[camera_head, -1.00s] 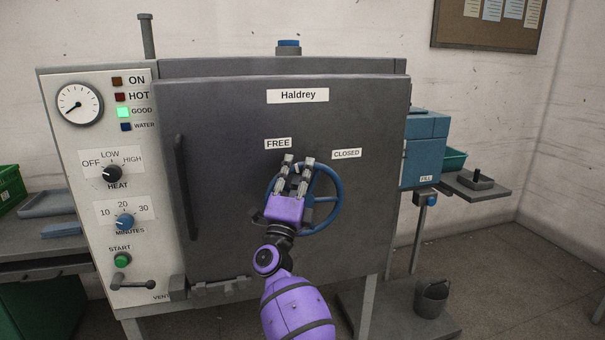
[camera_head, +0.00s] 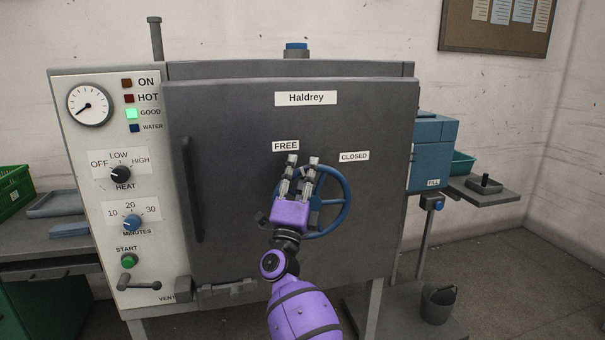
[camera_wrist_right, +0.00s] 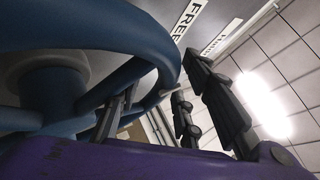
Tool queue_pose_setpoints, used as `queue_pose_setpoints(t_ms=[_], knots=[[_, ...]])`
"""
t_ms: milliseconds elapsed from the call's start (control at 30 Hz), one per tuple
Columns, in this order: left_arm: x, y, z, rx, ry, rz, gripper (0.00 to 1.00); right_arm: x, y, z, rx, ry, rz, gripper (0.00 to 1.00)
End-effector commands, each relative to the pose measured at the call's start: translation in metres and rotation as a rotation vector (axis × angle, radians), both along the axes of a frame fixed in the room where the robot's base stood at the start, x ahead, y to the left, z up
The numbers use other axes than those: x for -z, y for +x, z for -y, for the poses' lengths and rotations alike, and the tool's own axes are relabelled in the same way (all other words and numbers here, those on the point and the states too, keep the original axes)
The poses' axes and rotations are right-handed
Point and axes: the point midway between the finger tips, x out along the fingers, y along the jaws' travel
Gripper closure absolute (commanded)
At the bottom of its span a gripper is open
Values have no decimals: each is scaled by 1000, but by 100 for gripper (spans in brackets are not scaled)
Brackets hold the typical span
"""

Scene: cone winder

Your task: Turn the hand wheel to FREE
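The blue hand wheel (camera_head: 346,205) is mounted on the dark door (camera_head: 240,120) of the Haldrey machine. The FREE label (camera_head: 285,146) is above it to the left, and the CLOSED label (camera_head: 354,156) is above it to the right. My right gripper (camera_head: 303,162) is in front of the wheel's upper left part, its fingers apart and pointing up toward FREE. In the right wrist view the wheel's rim (camera_wrist_right: 150,45) is close on the left, beside the fingers (camera_wrist_right: 200,110). Whether they touch the rim is unclear. The palm hides part of the wheel. My left gripper is not in view.
A long door handle (camera_head: 193,190) is left of the wheel. A blue box (camera_head: 432,150) and a side shelf (camera_head: 505,192) are at right. A bucket (camera_head: 438,303) stands low at right.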

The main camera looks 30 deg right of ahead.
Motion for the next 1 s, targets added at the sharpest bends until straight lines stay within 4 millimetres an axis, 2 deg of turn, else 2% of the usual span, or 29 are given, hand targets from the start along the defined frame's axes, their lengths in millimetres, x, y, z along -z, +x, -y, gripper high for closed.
queue_pose_setpoints(t_ms=[267,700,1000], knots=[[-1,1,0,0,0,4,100,12,-10,-10,1,1,-2,66],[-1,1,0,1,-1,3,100,64,-61,-57,-1,1,-2,66],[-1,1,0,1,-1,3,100,73,-70,-66,0,0,0,66]])
